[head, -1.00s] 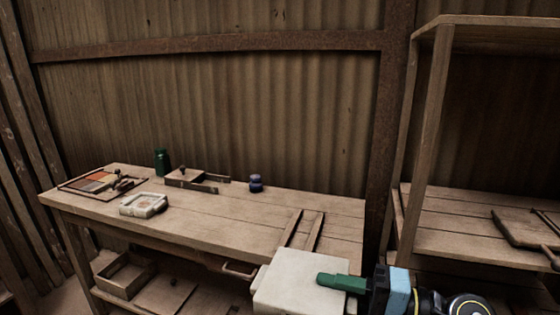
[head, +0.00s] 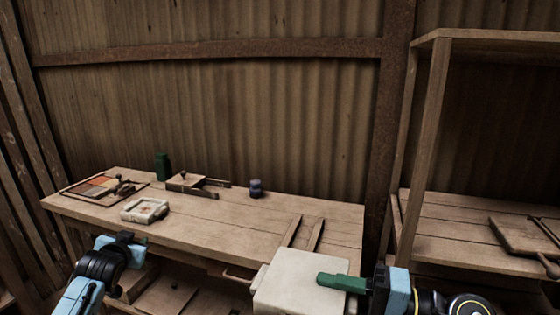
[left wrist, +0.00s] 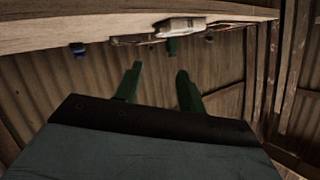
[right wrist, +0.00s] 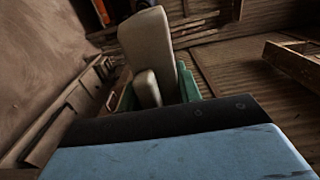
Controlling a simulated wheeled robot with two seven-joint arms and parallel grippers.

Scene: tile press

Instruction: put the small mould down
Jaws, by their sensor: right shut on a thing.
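The small mould (head: 298,272) is a pale cream block, seen at the lower middle of the head view. My right gripper (head: 340,283) is shut on it, with a green finger lying over its face. In the right wrist view the mould (right wrist: 148,45) stands up between the fingers, with a shorter pale part in front. It appears held in front of the bench, clear of the top. My left gripper (head: 124,242) is in front of the bench's left part. Its green fingers (left wrist: 160,85) are apart and empty in the left wrist view.
The bench (head: 215,232) bears a white square mould (head: 145,210), a framed tray of coloured pieces (head: 95,187), a green jar (head: 162,166), a wooden jig (head: 190,184) and a blue pot (head: 256,188). Two wooden strips (head: 303,233) lie at its right. The middle is clear.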

